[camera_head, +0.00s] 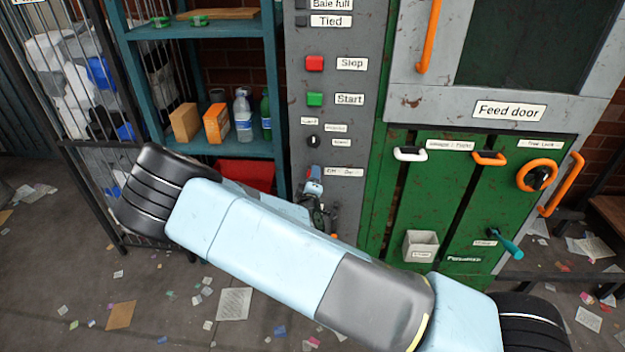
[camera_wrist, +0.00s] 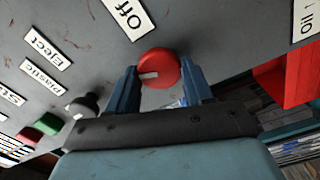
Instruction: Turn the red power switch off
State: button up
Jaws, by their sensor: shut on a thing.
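The red power switch (camera_wrist: 158,67) is a round red knob with a white mark on its face, on the grey control panel (camera_wrist: 200,22). The mark points left in the wrist view. A white label reading "Off" (camera_wrist: 130,14) is above and left of it. My gripper (camera_wrist: 160,82) has one blue finger on each side of the knob and is shut on it.
A black selector knob (camera_wrist: 84,105), a green button (camera_wrist: 46,124) and a red button (camera_wrist: 27,137) are on the same panel. A teal shelf (camera_head: 202,147) with bottles stands left of the panel. A green machine front (camera_head: 455,190) with orange handles stands right.

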jog(key=shift+s+a+f+n, duration=0.1)
jog(key=shift+a+n, duration=0.05)
jog(key=shift+n, duration=0.9)
jog(key=shift+a+f+n, duration=0.1)
jog(key=shift+n, duration=0.95)
jog(key=o, duration=0.7)
jog(key=shift+f, duration=0.1)
jog(key=o, duration=0.3)
jog(key=shift+d, duration=0.1)
jog(key=s, duration=1.3)
jog(key=shift+s, duration=0.35)
